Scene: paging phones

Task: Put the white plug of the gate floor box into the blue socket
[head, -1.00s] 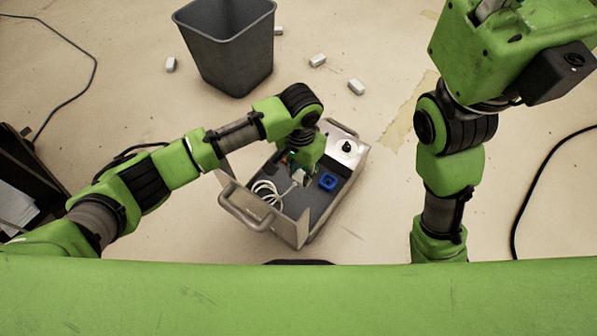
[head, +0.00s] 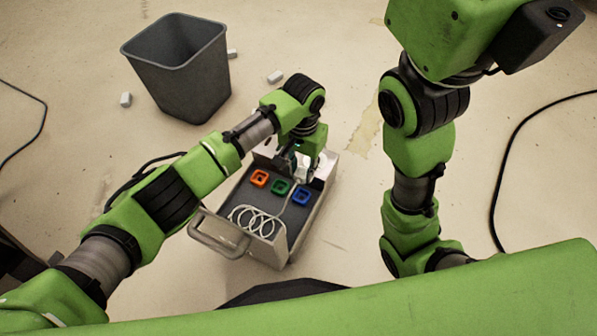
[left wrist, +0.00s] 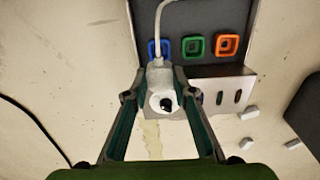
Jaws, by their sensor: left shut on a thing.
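The white plug (left wrist: 160,75) is held between the fingertips of my left gripper (left wrist: 160,92). In the head view this gripper (head: 297,172) is over the knob end of the floor box (head: 205,228), and the plug is mostly hidden there. The blue socket (head: 302,196) is on the box's dark deck, uncovered and empty. In the left wrist view the blue socket (left wrist: 152,50) lies just beyond the plug, partly covered by the white cable (left wrist: 158,22). Plug and socket look apart. My right arm shows in the head view, but its gripper does not.
A green socket (head: 280,187) and an orange socket (head: 259,178) sit beside the blue one. The coiled cable (head: 250,220) lies on the deck. A black knob (left wrist: 166,104) shows below the plug. A grey bin (head: 180,75) and small white blocks (head: 275,76) stand beyond.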

